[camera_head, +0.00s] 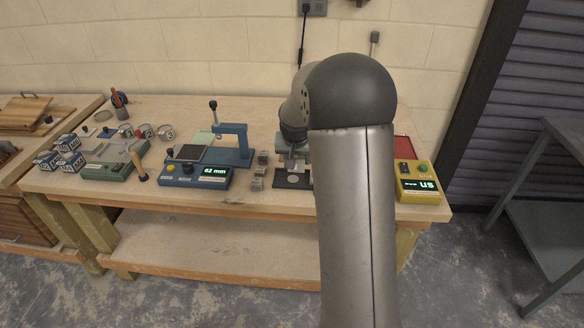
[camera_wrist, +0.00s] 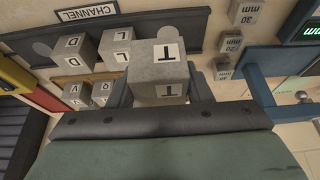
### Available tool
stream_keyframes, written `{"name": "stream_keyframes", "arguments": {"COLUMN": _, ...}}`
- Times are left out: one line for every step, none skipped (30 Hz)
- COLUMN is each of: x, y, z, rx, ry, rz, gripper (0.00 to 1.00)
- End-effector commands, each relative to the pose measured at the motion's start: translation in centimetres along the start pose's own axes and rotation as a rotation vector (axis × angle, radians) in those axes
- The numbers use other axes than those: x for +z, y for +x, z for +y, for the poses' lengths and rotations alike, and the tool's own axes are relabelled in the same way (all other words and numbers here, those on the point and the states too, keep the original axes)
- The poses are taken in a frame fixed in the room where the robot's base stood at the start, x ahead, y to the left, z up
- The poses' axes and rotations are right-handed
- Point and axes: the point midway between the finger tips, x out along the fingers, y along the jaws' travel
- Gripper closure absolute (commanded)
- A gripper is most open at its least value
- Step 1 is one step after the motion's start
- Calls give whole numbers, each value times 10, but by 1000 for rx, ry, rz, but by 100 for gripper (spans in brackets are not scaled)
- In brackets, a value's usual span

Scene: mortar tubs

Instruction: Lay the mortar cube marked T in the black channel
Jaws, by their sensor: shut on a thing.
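My gripper (camera_wrist: 163,88) is shut on the grey mortar cube marked T (camera_wrist: 158,72), with a finger on either side. The T shows on two of its faces. The black channel (camera_wrist: 190,30), with a CHANNEL label (camera_wrist: 87,11), runs across the top of the wrist view behind the cube. In the head view my gripper (camera_head: 292,163) is partly hidden by my arm, and the cube is not clear there. Cubes marked D (camera_wrist: 72,53) and L (camera_wrist: 115,45) stand at the channel; I cannot tell whether they sit inside it.
Smaller cubes marked V (camera_wrist: 76,95) and Q (camera_wrist: 103,92) stand close by. Grey blocks marked in mm (camera_wrist: 232,42) stand in a row to the right. In the head view a blue gauge (camera_head: 198,178) reads 62 mm, and a yellow tester (camera_head: 418,185) stands right of my arm.

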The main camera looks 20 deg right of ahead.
Motion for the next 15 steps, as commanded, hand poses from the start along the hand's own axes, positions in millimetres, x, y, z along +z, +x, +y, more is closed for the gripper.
{"name": "stream_keyframes", "arguments": {"x": -5, "y": 12, "z": -2, "rx": 1, "ry": 0, "rz": -6, "gripper": 85}}
{"name": "stream_keyframes", "arguments": {"x": -6, "y": 19, "z": -4, "rx": 1, "ry": 1, "rz": -5, "gripper": 85}}
{"name": "stream_keyframes", "arguments": {"x": -9, "y": 29, "z": -6, "rx": 1, "ry": 0, "rz": -4, "gripper": 85}}
{"name": "stream_keyframes", "arguments": {"x": -11, "y": 35, "z": -7, "rx": 1, "ry": -1, "rz": -4, "gripper": 85}}
{"name": "stream_keyframes", "arguments": {"x": -13, "y": 41, "z": -8, "rx": 1, "ry": -1, "rz": -4, "gripper": 85}}
{"name": "stream_keyframes", "arguments": {"x": -14, "y": 48, "z": -9, "rx": 1, "ry": 0, "rz": -3, "gripper": 85}}
{"name": "stream_keyframes", "arguments": {"x": -16, "y": 52, "z": -10, "rx": 0, "ry": 0, "rz": -2, "gripper": 85}}
{"name": "stream_keyframes", "arguments": {"x": -17, "y": 55, "z": -11, "rx": 0, "ry": 1, "rz": -1, "gripper": 85}}
{"name": "stream_keyframes", "arguments": {"x": -18, "y": 60, "z": -12, "rx": 0, "ry": 1, "rz": -1, "gripper": 85}}
{"name": "stream_keyframes", "arguments": {"x": -19, "y": 62, "z": -12, "rx": 0, "ry": 1, "rz": -1, "gripper": 85}}
{"name": "stream_keyframes", "arguments": {"x": -19, "y": 63, "z": -12, "rx": 0, "ry": 1, "rz": 0, "gripper": 85}}
{"name": "stream_keyframes", "arguments": {"x": -20, "y": 65, "z": -13, "rx": 0, "ry": 1, "rz": 0, "gripper": 85}}
{"name": "stream_keyframes", "arguments": {"x": -20, "y": 67, "z": -13, "rx": 0, "ry": 1, "rz": 0, "gripper": 85}}
{"name": "stream_keyframes", "arguments": {"x": -21, "y": 69, "z": -13, "rx": 0, "ry": 0, "rz": -1, "gripper": 85}}
{"name": "stream_keyframes", "arguments": {"x": -21, "y": 73, "z": -14, "rx": 0, "ry": 0, "rz": -2, "gripper": 85}}
